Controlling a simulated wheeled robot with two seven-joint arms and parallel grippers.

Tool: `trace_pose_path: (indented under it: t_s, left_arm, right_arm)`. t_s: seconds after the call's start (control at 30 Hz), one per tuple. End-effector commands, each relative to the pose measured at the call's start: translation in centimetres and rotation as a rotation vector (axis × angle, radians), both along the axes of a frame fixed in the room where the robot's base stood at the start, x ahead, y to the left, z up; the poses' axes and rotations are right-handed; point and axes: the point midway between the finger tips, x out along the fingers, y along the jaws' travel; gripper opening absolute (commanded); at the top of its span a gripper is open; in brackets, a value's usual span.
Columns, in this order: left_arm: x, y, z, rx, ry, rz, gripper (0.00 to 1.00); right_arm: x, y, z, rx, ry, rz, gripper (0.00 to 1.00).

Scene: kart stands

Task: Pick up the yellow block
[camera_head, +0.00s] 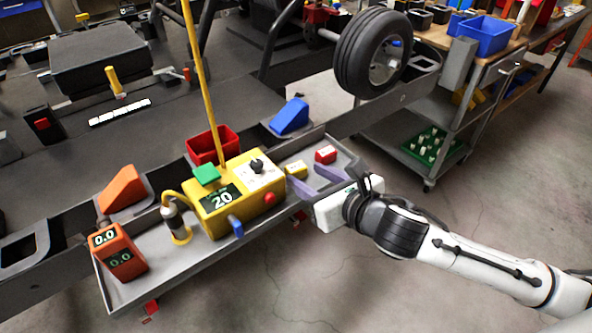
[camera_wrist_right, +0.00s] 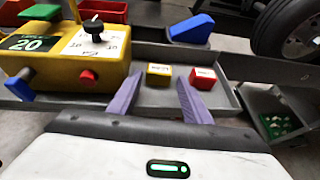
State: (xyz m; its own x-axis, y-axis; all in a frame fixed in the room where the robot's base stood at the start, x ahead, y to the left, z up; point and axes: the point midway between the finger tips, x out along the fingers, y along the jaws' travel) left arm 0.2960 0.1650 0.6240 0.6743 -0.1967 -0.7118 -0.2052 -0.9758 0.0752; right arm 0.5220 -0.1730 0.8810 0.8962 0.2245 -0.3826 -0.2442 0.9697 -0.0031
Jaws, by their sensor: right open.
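The small yellow block (camera_head: 296,170) lies in the right end of the grey tray, just right of the big yellow box. It also shows in the right wrist view (camera_wrist_right: 159,69), with a pale label on it. A red block (camera_head: 326,154) sits to its right, seen too in the right wrist view (camera_wrist_right: 203,77). My right gripper (camera_head: 318,182) is open and empty. Its purple fingers point into the tray, and in the right wrist view the yellow block is ahead of the gap between the fingertips (camera_wrist_right: 158,80). My left gripper is not in view.
The yellow box (camera_head: 240,192) with a "20" display and knob stands left of the block in the grey tray (camera_head: 200,262). An orange meter (camera_head: 118,252) stands at the tray's left end. A blue wedge (camera_head: 290,117) and red bin (camera_head: 213,143) are behind.

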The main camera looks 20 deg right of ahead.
Motion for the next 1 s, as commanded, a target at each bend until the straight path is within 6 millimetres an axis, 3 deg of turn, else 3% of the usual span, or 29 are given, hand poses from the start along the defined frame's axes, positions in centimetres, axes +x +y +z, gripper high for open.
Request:
trace_pose_path:
  t_s: [0.3,0.57,0.6,0.77,1.0]
  left_arm:
    - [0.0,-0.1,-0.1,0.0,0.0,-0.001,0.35]
    - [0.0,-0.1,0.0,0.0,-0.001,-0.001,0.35]
    - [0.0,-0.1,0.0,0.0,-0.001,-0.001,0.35]
    - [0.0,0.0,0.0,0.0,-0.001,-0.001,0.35]
    - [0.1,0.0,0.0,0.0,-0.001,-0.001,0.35]
  right_arm:
    - [4.0,1.2,-1.4,0.004,0.001,-0.002,0.45]
    - [4.4,1.3,-1.5,0.002,0.001,0.0,0.45]
    - [4.3,1.3,-1.5,0.002,0.001,0.0,0.43]
    - [4.3,1.3,-1.5,0.003,0.001,-0.001,0.16]
    - [4.3,1.3,-1.5,0.003,0.001,-0.001,0.13]
